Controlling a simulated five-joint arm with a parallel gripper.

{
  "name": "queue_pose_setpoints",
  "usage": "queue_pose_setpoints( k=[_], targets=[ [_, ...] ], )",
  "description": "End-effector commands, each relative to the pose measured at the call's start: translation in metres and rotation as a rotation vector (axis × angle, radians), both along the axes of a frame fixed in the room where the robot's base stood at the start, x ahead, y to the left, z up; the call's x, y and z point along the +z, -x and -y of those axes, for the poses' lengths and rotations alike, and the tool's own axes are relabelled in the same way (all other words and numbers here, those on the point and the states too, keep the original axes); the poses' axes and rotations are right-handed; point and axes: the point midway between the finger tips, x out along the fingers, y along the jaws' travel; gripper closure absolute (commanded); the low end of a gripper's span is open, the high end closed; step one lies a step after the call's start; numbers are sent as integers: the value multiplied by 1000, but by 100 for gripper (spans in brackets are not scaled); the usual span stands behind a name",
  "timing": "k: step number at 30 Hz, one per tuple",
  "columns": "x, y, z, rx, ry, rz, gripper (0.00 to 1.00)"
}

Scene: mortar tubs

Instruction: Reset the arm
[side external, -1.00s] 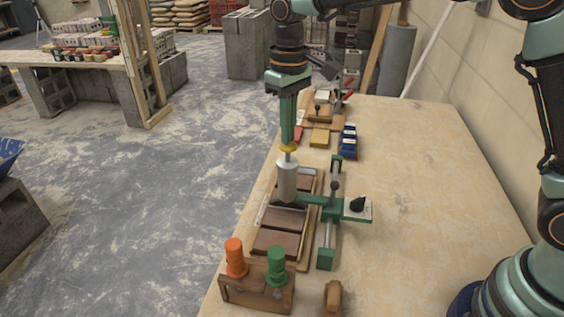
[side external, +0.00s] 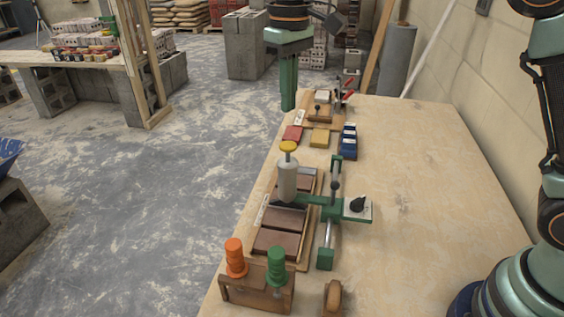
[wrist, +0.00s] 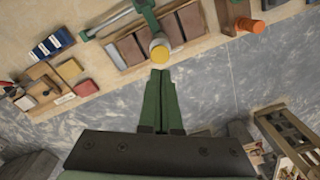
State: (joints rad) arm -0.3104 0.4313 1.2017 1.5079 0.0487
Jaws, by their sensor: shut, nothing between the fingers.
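My gripper (side external: 288,108) is shut and empty, its green fingers together and pointing down. In the side view it hangs in the air above the far left edge of the table, clear of everything. In the wrist view its fingertips (wrist: 160,72) show just below the yellow knob in the picture. The grey cylinder (side external: 287,180) with the yellow knob (side external: 288,146) on top stands upright on the green clamp frame (side external: 329,213), over brown tiles (side external: 276,243) in a wooden tray. The knob also shows in the wrist view (wrist: 160,50).
A wooden block (side external: 257,287) holds an orange handle (side external: 235,257) and a green handle (side external: 277,266) at the near end. The table's right side (side external: 430,190) is clear.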

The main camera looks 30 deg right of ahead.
Motion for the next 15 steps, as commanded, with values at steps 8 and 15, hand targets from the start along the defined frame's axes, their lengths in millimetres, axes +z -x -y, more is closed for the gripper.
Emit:
queue_pose_setpoints(
  k=[8, 15],
  targets=[
    [2, 0, 0, 0, 0, -1, 100],
    [11, 10, 16, -22, -11, 38, 100]
  ],
)
